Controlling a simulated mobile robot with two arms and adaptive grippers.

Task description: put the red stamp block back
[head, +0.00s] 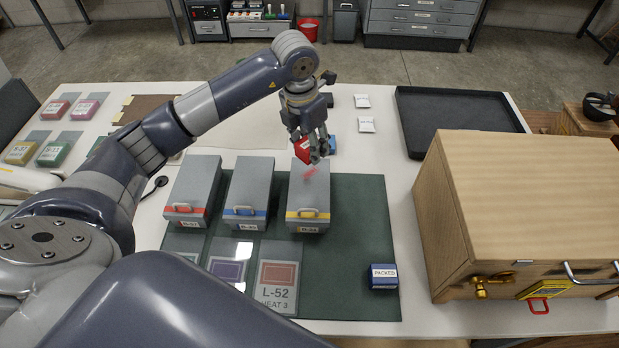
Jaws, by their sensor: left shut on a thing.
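The red stamp block (302,151), with a pale label, is in my left gripper (318,156). The gripper points down and is shut on it, above the back end of the grey box with the yellow band (309,196). The fingers hide part of the block. A faint red patch (312,173) shows on that box's top; I cannot tell if it is a mark or a reflection. A small blue block (333,144) shows just behind the fingers, partly hidden. A blue block labelled PACKED (383,275) sits at the green mat's right front. My right gripper is not in view.
Grey boxes with a red band (192,190) and a blue band (248,193) stand on the green mat (360,230). Plates, one marked L-52 (276,290), lie in front. A black tray (455,115) is at the back right. A wooden chest (520,200) fills the right.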

